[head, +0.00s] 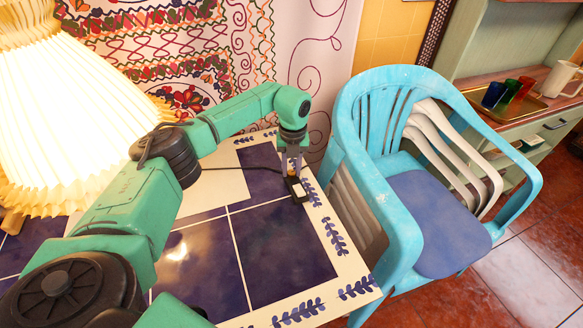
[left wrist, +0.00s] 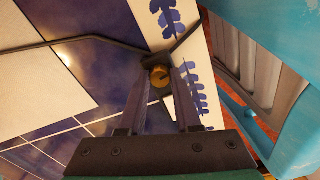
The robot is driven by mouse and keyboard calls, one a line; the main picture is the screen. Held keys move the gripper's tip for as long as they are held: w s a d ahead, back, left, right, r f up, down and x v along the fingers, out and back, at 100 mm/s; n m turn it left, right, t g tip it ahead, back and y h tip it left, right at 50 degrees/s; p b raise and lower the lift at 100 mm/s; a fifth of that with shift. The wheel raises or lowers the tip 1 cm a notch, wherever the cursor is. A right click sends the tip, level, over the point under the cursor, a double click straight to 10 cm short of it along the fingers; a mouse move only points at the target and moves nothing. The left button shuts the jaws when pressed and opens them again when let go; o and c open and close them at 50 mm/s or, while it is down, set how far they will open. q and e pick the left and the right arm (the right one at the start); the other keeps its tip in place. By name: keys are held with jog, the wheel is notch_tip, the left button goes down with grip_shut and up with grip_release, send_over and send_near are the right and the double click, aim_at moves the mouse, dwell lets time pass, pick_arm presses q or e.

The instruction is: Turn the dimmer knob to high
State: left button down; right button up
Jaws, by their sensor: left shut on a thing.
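The dimmer is a small dark box (head: 299,190) with a cord, lying on the tiled table near its right edge. Its round brass knob (left wrist: 159,77) shows in the left wrist view, with a dark mark on its face. My left gripper (head: 292,168) points down at the dimmer from above. In the left wrist view its two fingers (left wrist: 160,84) stand on either side of the knob and are shut on it. In the head view the fingers hide most of the knob. My right gripper is not in view.
A lit pleated lamp (head: 75,115) stands at the left. The table (head: 280,255) is blue and white tile, mostly clear in front. A patterned cloth (head: 185,60) hangs behind. A shelf with a tray of cups (head: 500,100) is farther right.

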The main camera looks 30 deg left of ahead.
pick_arm(q)
jog(key=m, duration=0.4)
jog(key=shift+w+r+m, duration=0.1)
jog(key=shift+m, duration=0.2)
jog(key=m, duration=0.4)
jog(key=shift+m, duration=0.3)
jog(key=m, duration=0.4)
jog(key=shift+b, duration=0.4)
jog(key=m, duration=0.6)
jog(key=shift+t+b, duration=0.3)
jog(key=m, duration=0.4)
jog(key=m+b, duration=0.1)
jog(key=m, duration=0.8)
jog(key=shift+r+m+b, duration=0.1)
jog(key=shift+m+b, duration=0.25)
jog(key=shift+m, duration=1.65)
